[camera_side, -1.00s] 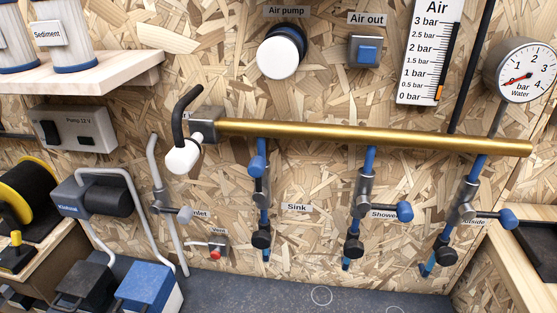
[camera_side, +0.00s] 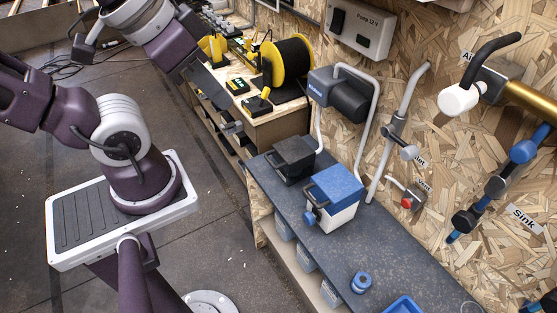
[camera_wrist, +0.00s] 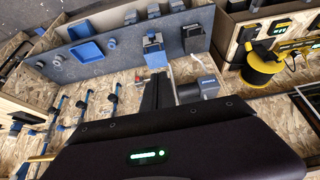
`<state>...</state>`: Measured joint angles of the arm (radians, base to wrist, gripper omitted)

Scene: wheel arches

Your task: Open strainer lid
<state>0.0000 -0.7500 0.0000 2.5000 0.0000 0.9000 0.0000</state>
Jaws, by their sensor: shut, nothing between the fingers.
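No part is labelled as a strainer, so I cannot tell for certain which lid is meant. On the bench in the side view stands a white box with a blue lid (camera_side: 338,183) and a blue knob (camera_side: 310,218) on its front; the lid looks closed. A black-topped box (camera_side: 290,156) stands beside it, also closed. In the wrist view the blue-lidded box (camera_wrist: 154,54) and the black box (camera_wrist: 193,38) appear beyond my fingers. My gripper (camera_side: 232,127) is shut and empty, left of both boxes and apart from them. Its dark fingers (camera_wrist: 157,90) show in the wrist view.
A pump (camera_side: 345,95) with grey pipes stands behind the boxes. A yellow-and-black reel (camera_side: 288,62) sits on the wooden cabinet near my gripper. Floor at left is mostly open.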

